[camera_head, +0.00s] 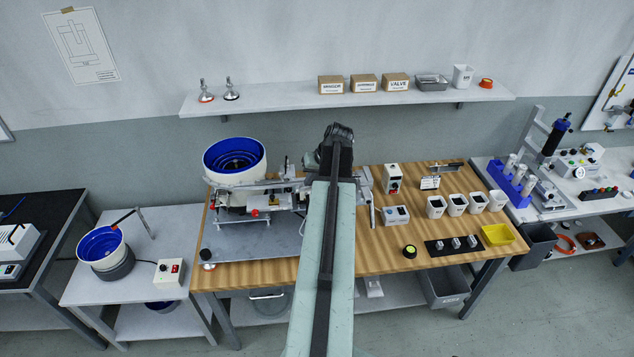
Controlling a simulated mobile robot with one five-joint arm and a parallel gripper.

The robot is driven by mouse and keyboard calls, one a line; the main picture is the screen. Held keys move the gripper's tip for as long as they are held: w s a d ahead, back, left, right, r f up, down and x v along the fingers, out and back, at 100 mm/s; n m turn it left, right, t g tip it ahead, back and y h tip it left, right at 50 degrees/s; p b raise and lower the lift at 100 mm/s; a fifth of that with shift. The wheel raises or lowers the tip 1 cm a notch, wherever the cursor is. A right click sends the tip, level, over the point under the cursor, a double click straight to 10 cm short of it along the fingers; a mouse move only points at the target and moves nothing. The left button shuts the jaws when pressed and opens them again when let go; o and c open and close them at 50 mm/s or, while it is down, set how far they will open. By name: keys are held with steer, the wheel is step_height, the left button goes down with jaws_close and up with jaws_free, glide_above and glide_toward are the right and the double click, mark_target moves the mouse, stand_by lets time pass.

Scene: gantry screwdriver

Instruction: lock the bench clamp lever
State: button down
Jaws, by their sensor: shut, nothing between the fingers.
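My arm reaches up the middle of the view over the wooden bench (395,262). My gripper (338,132) is at its far end, dark and small, and shut with nothing held. It appears above the back of the bench, beside the gantry machine (260,197). I cannot clearly make out the clamp lever. A small red-and-white fitting (207,256) sits at the front left corner of the grey plate (250,243), but I cannot tell whether it is the clamp. My arm hides part of the bench and machine.
A blue-lined bowl feeder (235,160) stands at the machine's back left. Several white cups (435,207), a yellow tray (497,235) and a black-and-yellow button (409,251) are on the bench's right. A wall shelf (290,104) runs behind. The bench's front right is partly clear.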

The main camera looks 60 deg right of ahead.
steer(key=shift+w+a+f+b, duration=0.45)
steer(key=shift+w+a+f, duration=0.35)
steer(key=shift+w, duration=0.1)
